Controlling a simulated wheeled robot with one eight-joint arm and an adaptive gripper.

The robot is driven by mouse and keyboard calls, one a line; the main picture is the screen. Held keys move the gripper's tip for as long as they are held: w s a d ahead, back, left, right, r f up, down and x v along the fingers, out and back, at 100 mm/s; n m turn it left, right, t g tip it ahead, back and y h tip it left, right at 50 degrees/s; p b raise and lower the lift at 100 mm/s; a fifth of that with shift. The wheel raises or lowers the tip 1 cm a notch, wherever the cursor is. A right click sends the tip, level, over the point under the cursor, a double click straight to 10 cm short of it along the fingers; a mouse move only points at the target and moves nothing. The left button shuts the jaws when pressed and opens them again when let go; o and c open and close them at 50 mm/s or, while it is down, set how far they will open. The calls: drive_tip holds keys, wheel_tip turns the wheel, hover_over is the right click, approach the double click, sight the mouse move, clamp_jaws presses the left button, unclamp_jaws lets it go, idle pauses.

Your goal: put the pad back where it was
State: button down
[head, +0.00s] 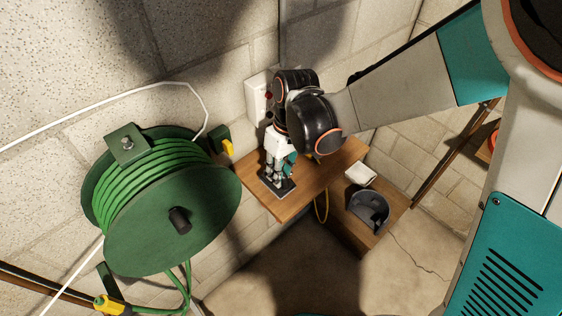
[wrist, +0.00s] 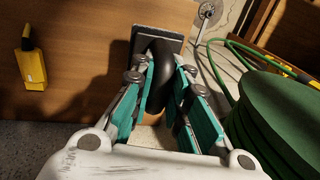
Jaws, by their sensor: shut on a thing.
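The pad is a flat dark grey plate with a black curved handle; it shows in the wrist view (wrist: 146,33). My gripper (wrist: 162,66) is shut on its handle, with the teal fingers on either side of it. In the head view my gripper (head: 279,168) points down over the left part of the wooden shelf (head: 318,178), and the pad's dark plate (head: 277,189) shows just below the fingers, by the shelf's left edge. I cannot tell whether the plate touches the shelf. The handle is mostly hidden by the fingers in the head view.
A green hose reel (head: 165,205) stands close on the left of the shelf. A white box (head: 258,98) is on the block wall behind my gripper. A dark rounded object (head: 370,210) and a small white item (head: 360,174) sit lower right. A yellow tool (wrist: 31,62) shows in the wrist view.

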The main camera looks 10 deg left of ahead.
drive_tip(key=shift+f+b, duration=0.75)
drive_tip(key=shift+f, duration=0.8)
drive_tip(key=shift+f, duration=0.15)
drive_tip(key=c, duration=1.5)
unclamp_jaws()
drive_tip(key=shift+c, duration=0.2)
wheel_tip(320, 180, up, 12)
drive_tip(key=w+d+p, duration=0.1)
drive_tip(key=p, duration=0.2)
drive_tip(key=shift+w+d+p, duration=0.2)
drive_tip(key=shift+d+p, duration=0.05)
drive_tip(key=shift+p, duration=0.1)
